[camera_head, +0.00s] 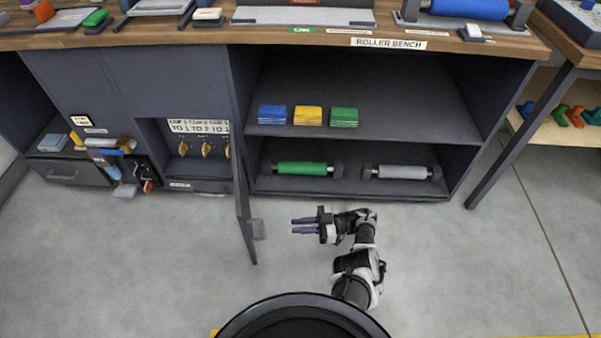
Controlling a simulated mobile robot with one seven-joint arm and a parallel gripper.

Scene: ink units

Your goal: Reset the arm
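My gripper (303,225) is in front of the open cabinet, above the grey floor, with its two purple-blue fingers pointing left. A gap shows between the fingers, and nothing is seen in them. My arm runs from the gripper down to the lower middle of the view, bent at its joints. The gripper is to the right of the open cabinet door's handle (257,229) and apart from it.
The cabinet door (243,170) stands open towards me. Blue (272,115), yellow (308,116) and green (344,117) stacks sit on the upper shelf. Green (302,168) and grey (401,172) rollers are below. A table leg (520,138) stands right. Floor around my arm is clear.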

